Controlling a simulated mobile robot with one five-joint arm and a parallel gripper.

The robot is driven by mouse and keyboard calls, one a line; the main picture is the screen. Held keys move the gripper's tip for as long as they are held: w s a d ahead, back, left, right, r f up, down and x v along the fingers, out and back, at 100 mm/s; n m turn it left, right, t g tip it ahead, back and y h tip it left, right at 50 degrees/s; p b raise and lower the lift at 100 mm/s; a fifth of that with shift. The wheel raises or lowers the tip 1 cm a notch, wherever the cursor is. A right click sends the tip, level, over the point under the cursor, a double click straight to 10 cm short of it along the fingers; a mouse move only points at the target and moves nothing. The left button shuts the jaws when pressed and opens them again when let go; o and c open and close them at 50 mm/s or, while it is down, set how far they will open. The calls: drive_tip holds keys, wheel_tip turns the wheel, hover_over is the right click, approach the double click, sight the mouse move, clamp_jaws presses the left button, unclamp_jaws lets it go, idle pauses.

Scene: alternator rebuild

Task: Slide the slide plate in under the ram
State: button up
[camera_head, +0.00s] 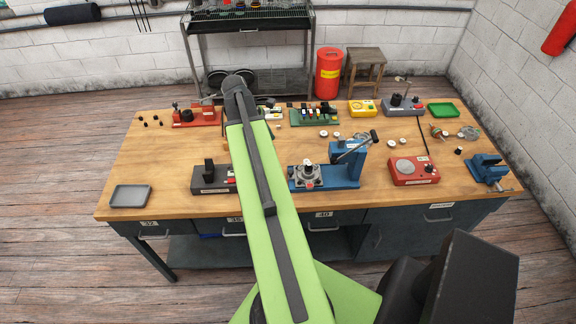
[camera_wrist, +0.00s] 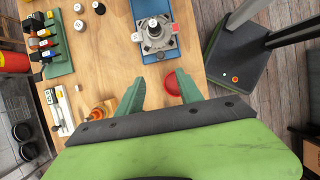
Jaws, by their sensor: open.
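The slide plate (camera_head: 299,185) is a blue plate at the left end of a blue press (camera_head: 346,162). It carries a grey housing (camera_head: 307,175) with a pale round top. The press has a black lever reaching up right; its ram is too small to make out. The housing stands left of the press column. In the wrist view the housing (camera_wrist: 156,36) sits on the blue plate near the top edge; the press column is out of frame. My gripper (camera_wrist: 158,82) is open and empty, its green fingers apart, short of the plate's near end. My arm hides it in the head view.
A red disc (camera_wrist: 173,84) shows beside the right finger. A dark box (camera_head: 210,180) stands left of the press, and a red unit (camera_head: 413,170) right of it. A green board (camera_head: 314,116) lies behind. A grey tray (camera_head: 130,196) lies front left, with bare wood around it.

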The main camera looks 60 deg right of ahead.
sight(290, 171)
drive_tip(key=b+x, duration=0.7)
drive_tip(key=x, duration=0.1)
drive_tip(key=b+x, duration=0.7)
drive_tip(key=x, duration=0.1)
drive_tip(key=shift+w+a, duration=0.1)
drive_tip(key=shift+w, duration=0.15)
drive_tip(key=shift+s+d+f+b, duration=0.25)
drive_tip(key=shift+s+f+b, duration=0.05)
drive_tip(key=shift+f+b, duration=0.4)
drive_tip(key=shift+r, duration=0.1)
clamp_jaws()
